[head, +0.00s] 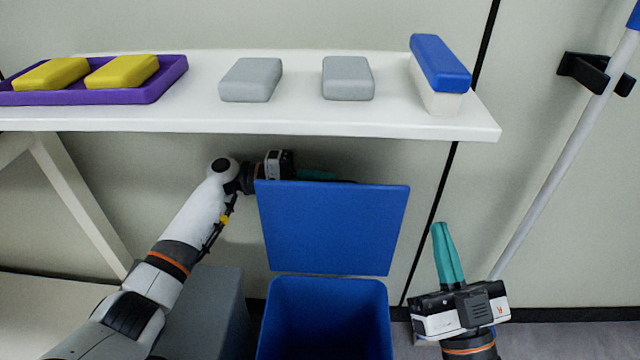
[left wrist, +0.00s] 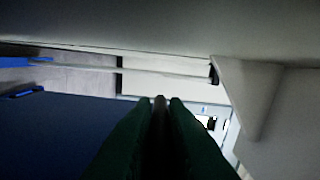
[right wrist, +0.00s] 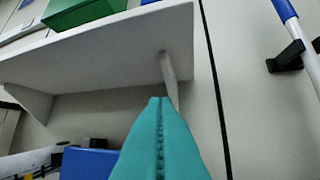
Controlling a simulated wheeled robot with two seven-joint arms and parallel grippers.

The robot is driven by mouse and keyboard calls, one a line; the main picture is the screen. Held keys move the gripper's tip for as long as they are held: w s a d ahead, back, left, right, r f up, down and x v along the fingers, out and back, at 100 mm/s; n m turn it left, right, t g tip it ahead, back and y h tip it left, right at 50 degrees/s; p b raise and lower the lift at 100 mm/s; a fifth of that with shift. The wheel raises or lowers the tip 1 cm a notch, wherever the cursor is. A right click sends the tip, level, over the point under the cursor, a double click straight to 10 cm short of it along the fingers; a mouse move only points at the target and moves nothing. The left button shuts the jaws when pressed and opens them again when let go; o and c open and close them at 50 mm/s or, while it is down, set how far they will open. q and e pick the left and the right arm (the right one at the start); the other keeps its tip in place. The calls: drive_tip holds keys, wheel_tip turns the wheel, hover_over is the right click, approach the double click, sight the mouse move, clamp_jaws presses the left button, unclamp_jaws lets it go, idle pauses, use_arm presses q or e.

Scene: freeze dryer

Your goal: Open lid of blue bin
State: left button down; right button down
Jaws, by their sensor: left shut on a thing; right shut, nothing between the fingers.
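The blue bin (head: 328,282) stands below the shelf in the head view, with its inside showing. Its blue lid (head: 332,228) stands raised, nearly upright, at the back of the bin. It also shows as a dark blue panel in the left wrist view (left wrist: 60,140). My left gripper (head: 335,177) is at the lid's top edge, partly hidden behind it, under the shelf. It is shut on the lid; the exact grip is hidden. My right gripper (head: 438,228) is shut and empty, to the right of the bin, pointing up. Its closed fingers fill the lower middle of the right wrist view (right wrist: 158,102).
A white shelf (head: 300,122) overhangs the lid and left gripper closely. On it are a purple tray (head: 170,80) with yellow blocks, two grey blocks (head: 250,80) (head: 348,78) and a blue-topped white block (head: 440,65). A pole (head: 565,150) in a wall holder is at right.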

sight(259, 179)
use_arm(q)
drive_tip(key=shift+f, duration=0.1)
drive_tip(key=c, duration=1.5)
unclamp_jaws()
drive_tip(key=shift+o, duration=0.2)
drive_tip(key=shift+a, duration=0.1)
